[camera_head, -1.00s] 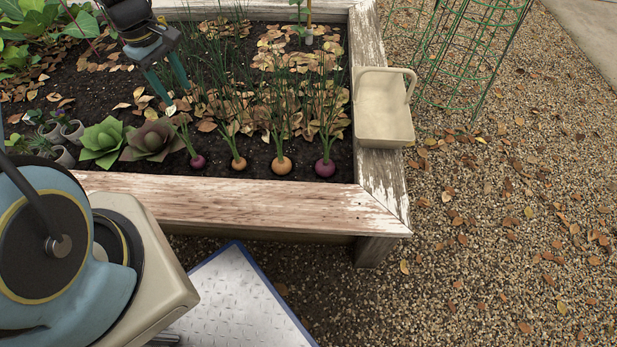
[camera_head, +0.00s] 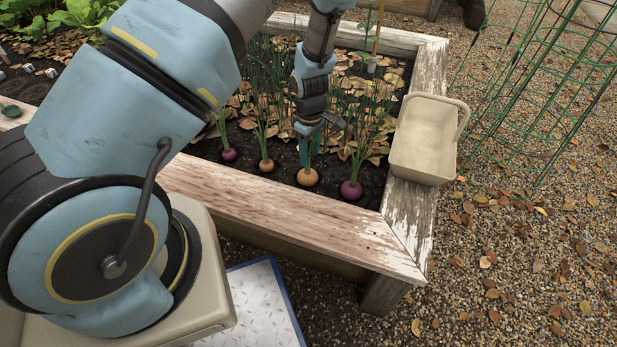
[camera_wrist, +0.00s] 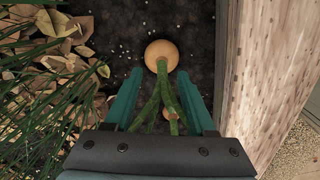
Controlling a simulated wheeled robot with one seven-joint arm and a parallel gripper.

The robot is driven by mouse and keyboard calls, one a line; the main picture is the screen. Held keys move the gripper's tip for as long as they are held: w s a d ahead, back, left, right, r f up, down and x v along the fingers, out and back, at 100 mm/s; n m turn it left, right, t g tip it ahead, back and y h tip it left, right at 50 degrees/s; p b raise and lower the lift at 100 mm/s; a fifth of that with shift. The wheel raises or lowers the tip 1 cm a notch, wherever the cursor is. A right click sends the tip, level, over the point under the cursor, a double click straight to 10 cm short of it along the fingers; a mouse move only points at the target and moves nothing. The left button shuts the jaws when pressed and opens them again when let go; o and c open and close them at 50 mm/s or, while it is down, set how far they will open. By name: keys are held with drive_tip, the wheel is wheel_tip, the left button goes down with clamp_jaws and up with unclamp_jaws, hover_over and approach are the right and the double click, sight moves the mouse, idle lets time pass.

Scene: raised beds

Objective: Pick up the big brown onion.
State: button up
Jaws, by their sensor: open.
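The big brown onion (camera_head: 307,177) sits in the soil near the bed's front plank, third from the left in a row of onions. It shows as a round tan bulb in the wrist view (camera_wrist: 161,53), just beyond my fingertips. My gripper (camera_head: 304,160) is over it, pointing down, with teal fingers. In the wrist view my gripper (camera_wrist: 159,74) is open, and the onion's green stalks (camera_wrist: 168,97) pass between the fingers. The bulb looks clear of both fingers. A small brown patch behind the stalks is too hidden to identify.
A smaller brown onion (camera_head: 266,166) and a purple onion (camera_head: 229,155) stand to the left; another purple onion (camera_head: 351,190) stands to the right. The wooden plank (camera_wrist: 268,75) runs close along the right in the wrist view. A beige basket (camera_head: 423,150) rests on the right plank.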

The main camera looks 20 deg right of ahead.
sight(308, 172)
drive_tip(key=f, duration=0.5)
drive_tip(key=shift+w+a+b, duration=0.1)
drive_tip(key=shift+a+b, duration=0.15)
drive_tip(key=shift+b, duration=0.15)
drive_tip(key=shift+c, duration=0.3)
clamp_jaws()
